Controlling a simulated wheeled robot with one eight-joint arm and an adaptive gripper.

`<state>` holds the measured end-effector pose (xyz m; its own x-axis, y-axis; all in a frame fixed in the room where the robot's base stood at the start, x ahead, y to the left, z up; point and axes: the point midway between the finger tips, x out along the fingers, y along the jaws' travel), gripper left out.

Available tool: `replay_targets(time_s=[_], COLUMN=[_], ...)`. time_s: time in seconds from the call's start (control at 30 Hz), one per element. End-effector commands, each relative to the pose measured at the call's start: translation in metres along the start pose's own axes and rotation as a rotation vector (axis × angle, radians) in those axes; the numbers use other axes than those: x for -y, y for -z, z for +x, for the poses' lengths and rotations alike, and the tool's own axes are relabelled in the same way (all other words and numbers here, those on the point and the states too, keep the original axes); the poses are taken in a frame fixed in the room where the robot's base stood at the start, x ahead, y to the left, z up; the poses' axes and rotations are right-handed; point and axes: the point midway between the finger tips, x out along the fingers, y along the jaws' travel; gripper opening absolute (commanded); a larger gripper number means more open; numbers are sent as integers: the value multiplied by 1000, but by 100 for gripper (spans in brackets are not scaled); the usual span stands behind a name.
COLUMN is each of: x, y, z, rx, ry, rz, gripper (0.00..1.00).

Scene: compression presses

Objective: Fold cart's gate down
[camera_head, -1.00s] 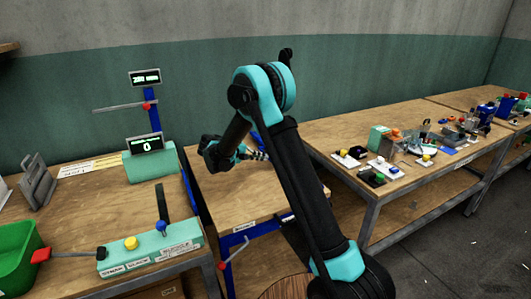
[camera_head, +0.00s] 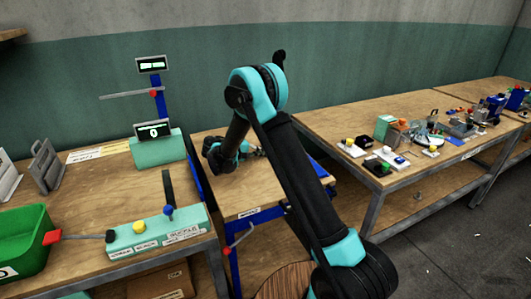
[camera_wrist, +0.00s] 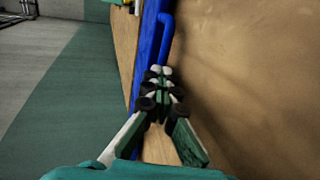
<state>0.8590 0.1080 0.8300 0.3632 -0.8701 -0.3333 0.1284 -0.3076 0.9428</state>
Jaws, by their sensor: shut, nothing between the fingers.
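The cart (camera_head: 262,194) has a wooden top and a blue frame, and stands between two workbenches. A blue bar (camera_head: 196,178) runs along its left side, and another blue part shows at its right edge behind my arm. In the wrist view a blue upright strip with a bent blue tube (camera_wrist: 166,30) stands along the wooden surface (camera_wrist: 240,70); I take it for the gate. My gripper (camera_wrist: 160,76) is shut and empty, with its fingertips close to this blue part; contact cannot be told. In the head view my gripper (camera_head: 258,153) is over the cart top, partly hidden by my arm.
The left bench holds a teal press (camera_head: 158,149), a lever box (camera_head: 158,235) and a green bin (camera_head: 22,240). A red-handled lever (camera_head: 235,247) sticks out at the cart's front. The right bench (camera_head: 340,127) carries several small items. Open floor lies at the lower right.

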Motion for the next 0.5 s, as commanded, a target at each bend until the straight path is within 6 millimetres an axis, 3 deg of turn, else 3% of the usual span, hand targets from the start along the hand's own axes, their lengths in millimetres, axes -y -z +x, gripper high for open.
replay_targets(time_s=[0.03,0.27,0.5], x=[-3,-3,-2], y=[0,0,0], z=[6,6,4], rx=[6,6,5], ry=[-4,-3,-2], rz=[3,4,3], gripper=[2,31,31])
